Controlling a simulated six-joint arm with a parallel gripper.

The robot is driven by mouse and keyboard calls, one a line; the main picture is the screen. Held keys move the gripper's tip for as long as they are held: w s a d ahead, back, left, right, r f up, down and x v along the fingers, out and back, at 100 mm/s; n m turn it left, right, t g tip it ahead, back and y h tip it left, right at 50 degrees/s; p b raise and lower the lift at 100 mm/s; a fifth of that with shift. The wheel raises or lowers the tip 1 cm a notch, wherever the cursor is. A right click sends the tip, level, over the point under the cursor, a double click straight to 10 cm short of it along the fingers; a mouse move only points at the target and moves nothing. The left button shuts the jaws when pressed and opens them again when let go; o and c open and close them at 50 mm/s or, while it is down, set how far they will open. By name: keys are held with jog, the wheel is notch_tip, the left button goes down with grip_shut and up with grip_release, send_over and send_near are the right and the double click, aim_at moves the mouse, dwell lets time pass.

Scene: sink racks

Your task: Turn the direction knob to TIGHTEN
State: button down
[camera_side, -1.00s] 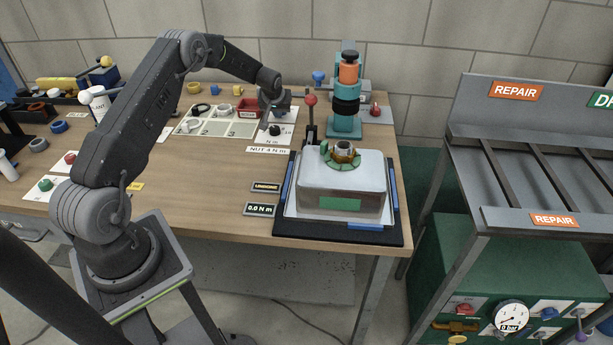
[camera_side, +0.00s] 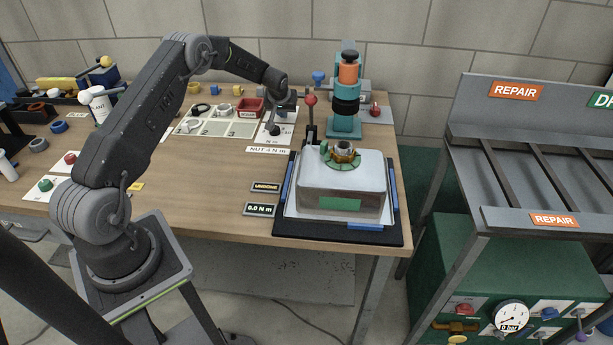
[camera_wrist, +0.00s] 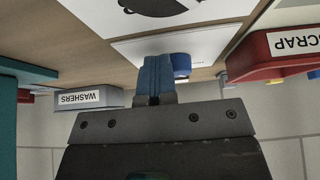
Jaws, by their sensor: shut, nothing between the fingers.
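No TIGHTEN marking is readable. A black knob (camera_side: 274,130) stands on the "N m" card nearer the front.
A red-topped lever (camera_side: 311,101) and teal press (camera_side: 346,122) stand right of my gripper. The red SCRAP bin (camera_wrist: 285,58) and grey WASHERS bin (camera_wrist: 88,98) are close. A clamped housing (camera_side: 342,180) sits on the right. The signs read UNDONE (camera_side: 265,187) and 0.0 N m (camera_side: 258,210).

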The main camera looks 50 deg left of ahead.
jog(key=shift+s+d+f, duration=0.3)
jog(key=shift+s, duration=0.05)
jog(key=shift+w+r, duration=0.1)
jog(key=shift+r, duration=3.1)
jog(key=shift+d+r, duration=0.15)
jog(key=shift+r, duration=0.15)
jog(key=s+d+r+m+h, duration=0.1)
jog(key=s+d+r, duration=0.3)
jog(key=d+r, duration=0.3)
jog(key=s+d+r+m+t, duration=0.1)
jog(key=s+d+r+m, duration=0.1)
jog(key=s+d+r, duration=0.4)
jog(key=s+d+r+m+h, duration=0.1)
jog(key=s+d+r, duration=0.2)
jog(key=d+r, duration=0.55)
jog(key=s+d+m, duration=0.1)
jog(key=s+d, duration=0.3)
jog(key=s, duration=0.3)
jog(key=s+d+f+m+h, duration=0.1)
jog(key=s+d, duration=0.3)
jog(key=s, duration=0.4)
jog(key=s+d+m+h, duration=0.1)
jog(key=s+d+m, duration=0.2)
jog(key=s+d, duration=0.2)
jog(key=s, duration=0.3)
jog(key=shift+f, duration=0.2)
